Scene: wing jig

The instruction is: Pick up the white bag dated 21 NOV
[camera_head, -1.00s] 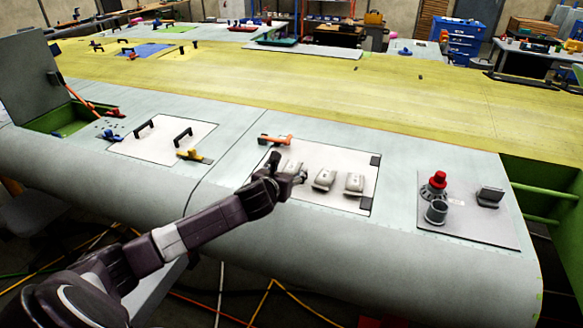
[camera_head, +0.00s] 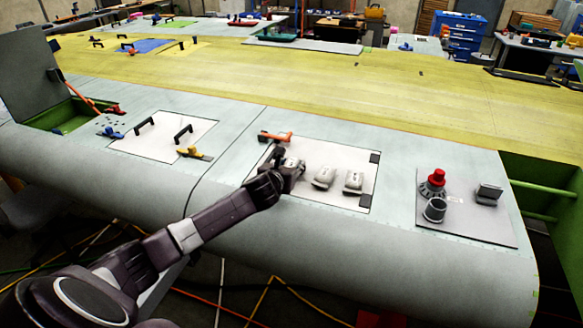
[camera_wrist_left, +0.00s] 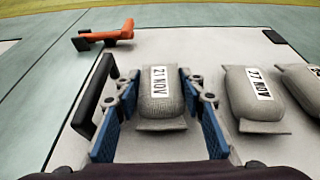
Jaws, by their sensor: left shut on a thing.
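Three pale bags lie in a row on a white panel. My left gripper (camera_head: 293,168) is shut on the leftmost bag (camera_wrist_left: 160,98), its blue-padded fingers on either side. In the head view the gripper mostly hides this bag. The middle bag (camera_head: 323,178), which also shows in the wrist view (camera_wrist_left: 252,98), has a label that seems to read 27 NOV. The right bag (camera_head: 353,181) is cut off in the wrist view. My right gripper is out of view.
An orange-handled tool (camera_head: 275,137) lies at the panel's (camera_head: 320,203) far left corner. A black handle (camera_wrist_left: 93,95) stands just left of the held bag. A grey plate with a red-topped part (camera_head: 437,179) is to the right.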

